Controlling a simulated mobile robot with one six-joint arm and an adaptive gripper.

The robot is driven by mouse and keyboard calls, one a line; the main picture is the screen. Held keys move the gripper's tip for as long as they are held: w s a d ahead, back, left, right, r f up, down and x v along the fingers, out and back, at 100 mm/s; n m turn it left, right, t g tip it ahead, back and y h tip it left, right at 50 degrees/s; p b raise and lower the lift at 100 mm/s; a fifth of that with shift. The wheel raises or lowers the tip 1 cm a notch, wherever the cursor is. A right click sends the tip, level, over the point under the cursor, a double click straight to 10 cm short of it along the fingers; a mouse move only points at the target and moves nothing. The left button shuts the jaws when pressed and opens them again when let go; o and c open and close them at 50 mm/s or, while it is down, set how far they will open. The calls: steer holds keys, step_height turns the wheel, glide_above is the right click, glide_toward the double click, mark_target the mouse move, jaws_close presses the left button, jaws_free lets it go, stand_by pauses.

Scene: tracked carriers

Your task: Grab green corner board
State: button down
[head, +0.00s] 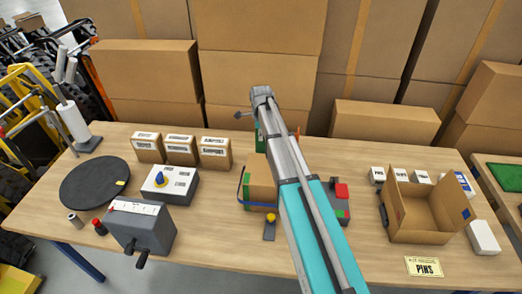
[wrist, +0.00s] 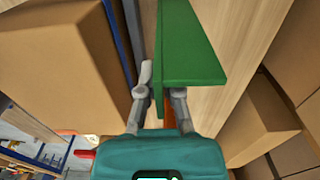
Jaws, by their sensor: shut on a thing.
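The green corner board (wrist: 188,45) is an L-shaped angled piece standing up between my fingers in the wrist view. My gripper (wrist: 163,82) is shut on it, with one finger on each side. In the head view only a strip of green (head: 260,140) shows beside my arm, which hides the gripper's fingers. A brown carton with a blue strap (head: 260,182) stands on the table below, partly behind my arm. It also shows close on the left in the wrist view (wrist: 62,60).
An open carton (head: 430,228) and several small white boxes stand at the right. A black turntable (head: 95,185), a grey crank box (head: 142,230) and a white control box (head: 170,184) stand at the left. Three small cartons (head: 181,149) stand at the back. Large cartons stand behind the table.

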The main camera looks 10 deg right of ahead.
steer(key=shift+r, duration=0.15)
step_height(320, 180, up, 10)
steer(key=p, duration=1)
stand_by(0.3)
stand_by(0.5)
